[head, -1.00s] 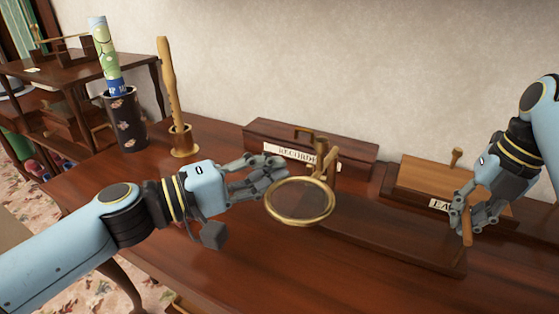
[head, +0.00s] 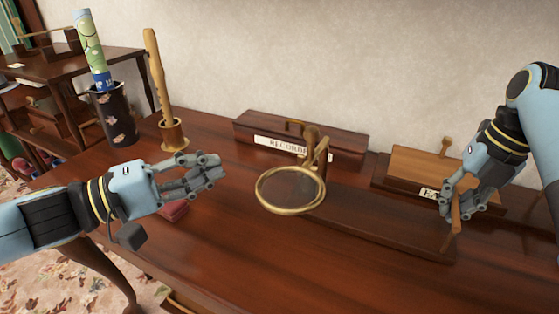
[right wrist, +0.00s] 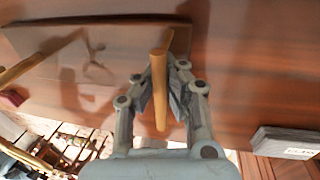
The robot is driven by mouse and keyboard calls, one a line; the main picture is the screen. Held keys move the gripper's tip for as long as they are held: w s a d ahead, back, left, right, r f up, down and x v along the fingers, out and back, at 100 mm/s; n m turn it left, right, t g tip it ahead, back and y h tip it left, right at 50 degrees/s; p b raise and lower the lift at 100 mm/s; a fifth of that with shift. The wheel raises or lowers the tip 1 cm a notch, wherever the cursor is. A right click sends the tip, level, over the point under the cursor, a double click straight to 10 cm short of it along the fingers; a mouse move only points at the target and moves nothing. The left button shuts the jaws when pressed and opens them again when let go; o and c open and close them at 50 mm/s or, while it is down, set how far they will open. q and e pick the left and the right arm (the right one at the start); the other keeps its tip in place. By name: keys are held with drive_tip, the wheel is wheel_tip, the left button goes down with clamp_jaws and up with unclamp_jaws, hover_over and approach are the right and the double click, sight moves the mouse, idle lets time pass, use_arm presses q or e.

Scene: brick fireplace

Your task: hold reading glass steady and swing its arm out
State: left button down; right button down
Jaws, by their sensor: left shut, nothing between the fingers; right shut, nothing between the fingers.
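The reading glass (head: 290,190) is a round lens in a brass rim, held out level above the table. Its brass arm (head: 318,150) rises behind it at the left end of a long dark wooden base (head: 385,224). My left gripper (head: 220,172) is shut and empty, left of the rim and apart from it. My right gripper (head: 458,208) is shut, right of the glass above the base's right end. A slim wooden stick (head: 456,222) shows at its fingertips; in the right wrist view the stick (right wrist: 160,85) lines up with the fingers. I cannot tell whether they touch.
A dark cup (head: 115,125) with a rolled map and a wooden holder (head: 173,138) with an upright stick stand at back left. A red item (head: 173,211) lies under my left gripper.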

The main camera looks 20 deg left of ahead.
use_arm(q)
drive_tip(key=shift+s+a, duration=0.3)
drive_tip(key=shift+s, duration=0.2)
use_arm(e)
drive_tip(key=c, duration=2)
unclamp_jaws()
drive_tip(key=o, duration=0.6)
drive_tip(key=shift+r, duration=0.1)
